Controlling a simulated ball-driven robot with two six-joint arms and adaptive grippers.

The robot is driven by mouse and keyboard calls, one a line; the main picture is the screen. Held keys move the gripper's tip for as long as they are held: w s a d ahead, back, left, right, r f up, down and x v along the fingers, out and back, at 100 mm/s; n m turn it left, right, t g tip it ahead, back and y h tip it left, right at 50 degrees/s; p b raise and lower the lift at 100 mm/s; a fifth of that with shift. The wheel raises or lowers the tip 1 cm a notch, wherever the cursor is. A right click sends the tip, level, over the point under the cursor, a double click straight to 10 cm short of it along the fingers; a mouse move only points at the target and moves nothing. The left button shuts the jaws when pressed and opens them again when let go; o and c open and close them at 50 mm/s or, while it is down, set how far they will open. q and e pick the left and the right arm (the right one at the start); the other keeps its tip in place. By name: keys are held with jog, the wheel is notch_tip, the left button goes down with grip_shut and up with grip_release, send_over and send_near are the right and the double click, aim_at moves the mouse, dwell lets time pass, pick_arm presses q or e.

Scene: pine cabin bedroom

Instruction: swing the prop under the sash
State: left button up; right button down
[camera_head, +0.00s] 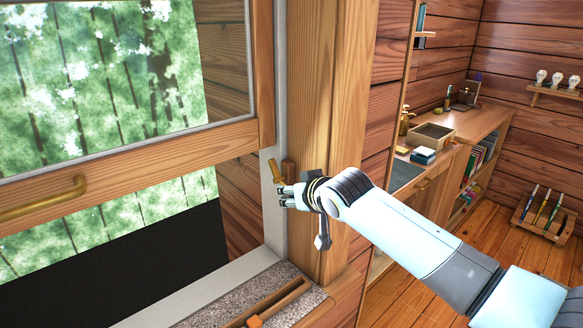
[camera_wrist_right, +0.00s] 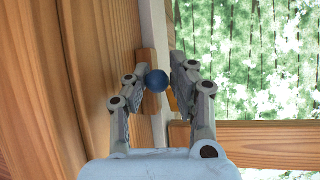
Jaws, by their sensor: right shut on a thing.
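The window sash (camera_head: 140,155) is raised, with a gap under its bottom rail; the rail also shows in the right wrist view (camera_wrist_right: 265,136). The prop (camera_head: 276,172) is a short tan piece at a wooden block (camera_head: 289,170) on the right jamb, near the sash's lower right corner. In the right wrist view a blue ball-shaped knob (camera_wrist_right: 156,80) sits between my fingertips, in front of the block (camera_wrist_right: 147,62). My right gripper (camera_head: 284,195) is shut on this knob, which seems to belong to the prop. The gripper hides much of the prop. My left gripper is out of view.
A brass handle (camera_head: 42,200) is on the sash rail. The stone sill (camera_head: 215,318) below holds a wooden slotted piece (camera_head: 275,302) with an orange block (camera_head: 255,321). A wooden post (camera_head: 335,110) stands beside the jamb. A desk (camera_head: 465,130) and shelves lie farther right.

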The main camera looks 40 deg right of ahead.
notch_tip(320, 180, up, 3)
jog(key=g+p, duration=0.5)
jog(key=p, duration=0.4)
jog(key=shift+w+r+n+p, duration=0.1)
jog(key=shift+r+n+p, duration=0.05)
jog(key=shift+n+p, duration=0.2)
jog(key=shift+w+r+g+p, duration=0.2)
jog(key=shift+g+p, duration=0.2)
jog(key=shift+g, duration=0.5)
jog(key=shift+w+r+g, duration=0.15)
jog(key=shift+r+g, duration=0.1)
jog(key=shift+g, duration=0.55)
jog(key=shift+w+r+n+g+h+b, duration=0.15)
jog(key=shift+w+r+g+b, duration=0.2)
jog(key=shift+g, duration=0.4)
jog(key=shift+r+n+g+h+b, duration=0.15)
jog(key=shift+g+b, duration=0.25)
jog(key=shift+g, duration=0.35)
jog(key=c, duration=1.4)
grip_release()
jog(key=shift+d, duration=0.1)
jog(key=shift+w, duration=0.1)
